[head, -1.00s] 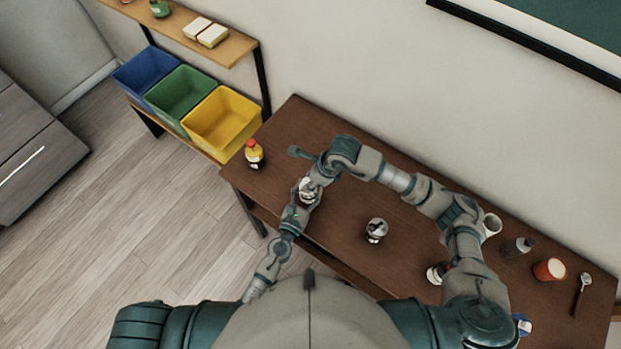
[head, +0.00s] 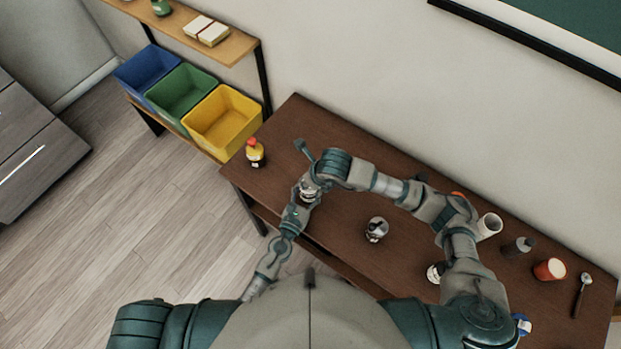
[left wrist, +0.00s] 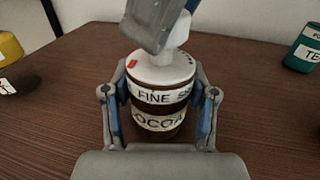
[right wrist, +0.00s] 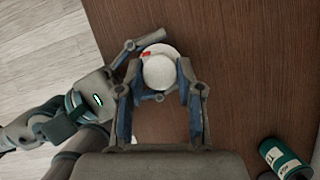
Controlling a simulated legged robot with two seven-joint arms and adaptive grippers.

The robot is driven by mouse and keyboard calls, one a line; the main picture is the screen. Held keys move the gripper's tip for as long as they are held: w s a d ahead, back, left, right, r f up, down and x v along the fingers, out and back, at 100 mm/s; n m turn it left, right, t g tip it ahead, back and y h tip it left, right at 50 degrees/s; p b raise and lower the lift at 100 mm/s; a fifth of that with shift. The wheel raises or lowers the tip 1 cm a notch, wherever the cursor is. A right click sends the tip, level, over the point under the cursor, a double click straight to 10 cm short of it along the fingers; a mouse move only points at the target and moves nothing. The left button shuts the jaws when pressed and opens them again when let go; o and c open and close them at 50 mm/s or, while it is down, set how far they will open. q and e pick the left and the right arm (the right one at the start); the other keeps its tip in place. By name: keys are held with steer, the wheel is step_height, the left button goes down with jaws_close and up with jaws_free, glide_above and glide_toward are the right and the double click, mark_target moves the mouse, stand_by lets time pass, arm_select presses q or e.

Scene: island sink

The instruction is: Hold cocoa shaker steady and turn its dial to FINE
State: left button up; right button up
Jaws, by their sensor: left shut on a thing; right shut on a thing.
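The cocoa shaker (left wrist: 158,118) is a brown jar with a white COCOA label and an upper band reading FINE and the start of another word. It stands upright on the table. A red mark shows on its white top, left of the middle, near the start of FINE. My left gripper (left wrist: 160,100) is shut around the jar from both sides; it also shows in the head view (head: 299,207). My right gripper (right wrist: 160,75) is shut from above on the shaker's white round dial (right wrist: 159,72). Its fingers hide part of the dial in the left wrist view.
A yellow bottle with red cap (head: 255,155) stands left of the shaker. A silver-topped jar (head: 376,230), white cup (head: 489,225), grey bottle (head: 518,247) and red cup (head: 550,269) stand to the right. A green tin (right wrist: 284,158) shows in the right wrist view.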

steer(key=shift+w+d, duration=0.15)
steer(key=shift+w, duration=0.05)
steer(key=o, duration=1.2)
steer(key=shift+s, duration=0.1)
steer(key=v, duration=1.1)
steer(key=shift+s+d+r, duration=0.1)
steer(key=shift+r, duration=0.25)
